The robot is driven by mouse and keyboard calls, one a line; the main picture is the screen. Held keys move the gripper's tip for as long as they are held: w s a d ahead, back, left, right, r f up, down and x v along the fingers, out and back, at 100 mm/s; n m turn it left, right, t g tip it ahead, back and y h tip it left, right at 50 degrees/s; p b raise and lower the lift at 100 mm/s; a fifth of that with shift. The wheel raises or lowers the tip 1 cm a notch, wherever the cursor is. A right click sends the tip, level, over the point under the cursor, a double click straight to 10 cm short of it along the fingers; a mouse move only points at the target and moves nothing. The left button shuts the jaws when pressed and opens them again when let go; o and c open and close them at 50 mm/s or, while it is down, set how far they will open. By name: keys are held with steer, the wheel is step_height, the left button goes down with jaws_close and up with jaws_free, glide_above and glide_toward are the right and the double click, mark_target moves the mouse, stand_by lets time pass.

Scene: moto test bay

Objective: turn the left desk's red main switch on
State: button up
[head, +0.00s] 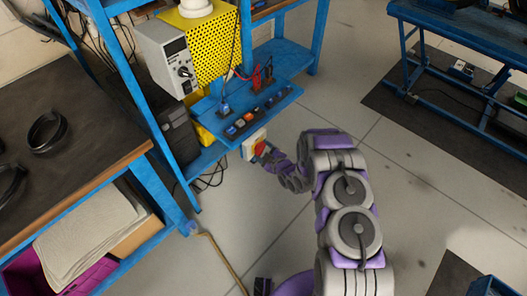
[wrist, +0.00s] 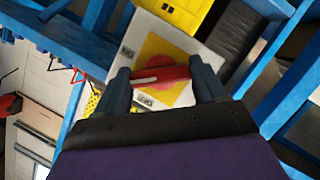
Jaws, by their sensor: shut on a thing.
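The red main switch (wrist: 164,74) is a red rotary handle with a white stripe, on a yellow square plate of a pale box. In the wrist view its handle lies nearly level in the picture, slightly tilted. My gripper (wrist: 165,82) has one finger at each end of the handle and is shut on it. In the head view the switch box (head: 251,146) hangs at the front corner of the blue desk shelf. My gripper (head: 266,153) reaches it from the right and covers part of the red handle (head: 260,148).
A black strip with several buttons (head: 258,111) lies on the blue shelf just above the switch. A grey instrument box (head: 169,57) and a yellow perforated guard (head: 211,45) stand behind. A dark-topped bench (head: 90,130) is at left. The floor (head: 430,180) at right is largely clear.

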steer(key=shift+f, duration=0.1)
steer(key=shift+c, duration=1)
steer(key=m+p, duration=0.1)
steer(key=m+g+p, duration=0.1)
steer(key=p, duration=0.1)
steer(key=shift+d+r+m+g+y, duration=0.1)
steer(key=shift+r+m+g+y, duration=0.1)
steer(key=shift+m+g+y, duration=0.15)
steer(key=shift+f+m+g+y+p, duration=0.15)
steer(key=shift+m+g+y+p, duration=0.3)
steer(key=shift+m+g, duration=0.6)
steer(key=shift+m, duration=0.4)
steer(key=o, duration=1)
steer(key=shift+w, duration=0.1)
steer(key=shift+o, duration=0.2)
